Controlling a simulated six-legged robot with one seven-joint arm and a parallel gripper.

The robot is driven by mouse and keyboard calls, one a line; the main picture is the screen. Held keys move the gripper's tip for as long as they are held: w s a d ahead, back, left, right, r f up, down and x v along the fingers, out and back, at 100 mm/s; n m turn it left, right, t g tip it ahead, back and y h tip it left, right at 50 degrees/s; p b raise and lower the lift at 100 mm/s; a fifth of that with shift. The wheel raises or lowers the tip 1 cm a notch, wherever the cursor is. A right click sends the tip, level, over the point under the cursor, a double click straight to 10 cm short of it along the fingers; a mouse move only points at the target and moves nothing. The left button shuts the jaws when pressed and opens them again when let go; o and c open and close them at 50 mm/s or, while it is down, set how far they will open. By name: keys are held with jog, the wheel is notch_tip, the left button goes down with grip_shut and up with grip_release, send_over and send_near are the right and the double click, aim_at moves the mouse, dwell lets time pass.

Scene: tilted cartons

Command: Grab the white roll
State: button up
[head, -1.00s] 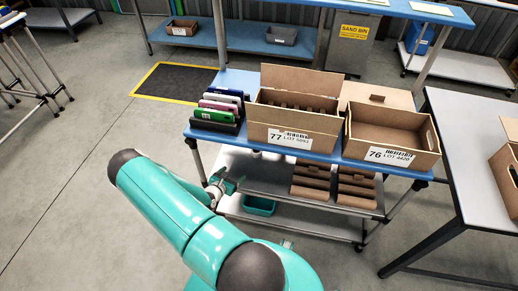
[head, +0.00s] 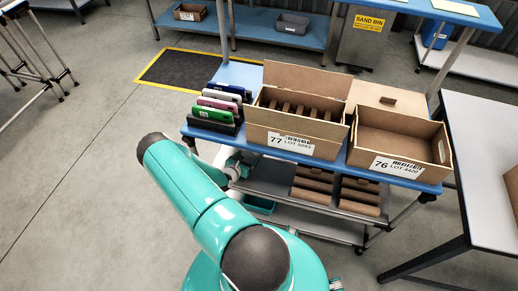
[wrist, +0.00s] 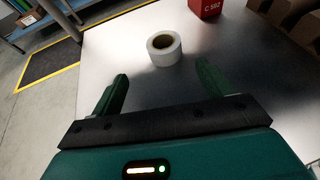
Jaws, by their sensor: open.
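The white roll (wrist: 164,48) stands on a grey metal surface in the wrist view, its round hole facing up. My gripper (wrist: 161,76) is open, with its two green fingers spread apart and nothing between them. The roll is beyond the fingertips, roughly centred between them, and a gap of bare surface shows before it. In the head view, my arm reaches down to the lower shelf (head: 262,185) of the blue table. I cannot make out the roll or the fingers there.
A red box (wrist: 206,7) marked C 592 stands behind the roll to the right, with brown cartons (wrist: 296,22) farther right. The blue tabletop (head: 238,76) above the shelf carries carton 77 (head: 290,147) and carton 76 (head: 398,166). Bare surface surrounds the roll.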

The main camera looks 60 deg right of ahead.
jog(key=x, duration=0.3)
jog(key=shift+d, duration=0.1)
jog(key=x, duration=0.4)
jog(key=shift+s+d, duration=0.1)
jog(key=shift+s, duration=0.3)
jog(key=shift+d+f, duration=0.2)
jog(key=shift+d, duration=0.35)
jog(key=c, duration=1)
jog(key=shift+c, duration=0.6)
jog(key=shift+r, duration=0.1)
